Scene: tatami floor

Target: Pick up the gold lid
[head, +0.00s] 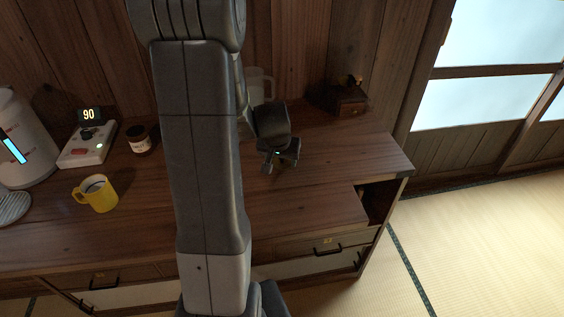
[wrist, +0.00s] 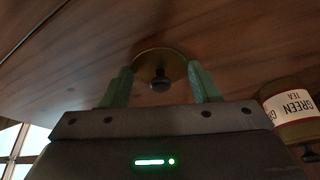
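The gold lid (wrist: 150,59) is a round disc with a dark knob in the wrist view. It lies on the dark wooden top, ahead of my gripper. My gripper (wrist: 160,80) is open, with one green finger on either side of the lid's knob and a gap between each finger and the knob. I cannot tell how far above the lid the fingertips are. In the head view my gripper (head: 278,165) hangs low over the cabinet top, and I cannot make out the lid there.
A green tea jar (wrist: 290,108) is close on the right in the wrist view. On the cabinet top (head: 330,150) stand a wooden grinder (head: 342,99), a clear pitcher (head: 262,85), a yellow mug (head: 98,195), a scale-like device (head: 88,145) and a dark jar (head: 140,142).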

